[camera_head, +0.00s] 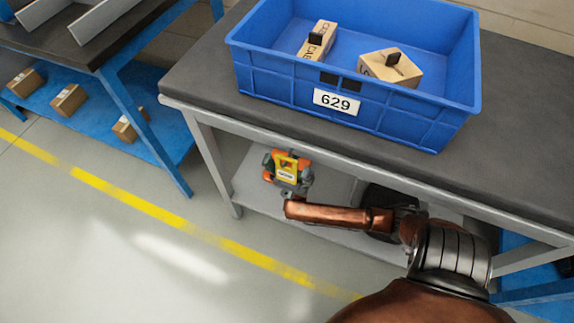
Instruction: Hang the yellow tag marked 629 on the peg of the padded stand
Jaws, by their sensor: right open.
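A small yellow-orange piece with a white label (286,166) shows under the near edge of the table, in front of the lower shelf. Its lettering is too small to read, so I cannot tell if it is the tag marked 629. My right gripper (288,182) is at this piece, at the end of my copper arm, and is open. Grey and orange parts overlap there, and I cannot tell whether the fingers touch the piece. I make out no peg or padded stand for sure. My left gripper is not in view.
A blue crate (291,94) labelled 629 stands on the dark-topped table (199,78) with two cartons inside. A dark object (378,196) on the grey lower shelf (256,192) is partly hidden by my arm. A blue-framed bench (128,112) with small boxes stands left. Floor between is clear.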

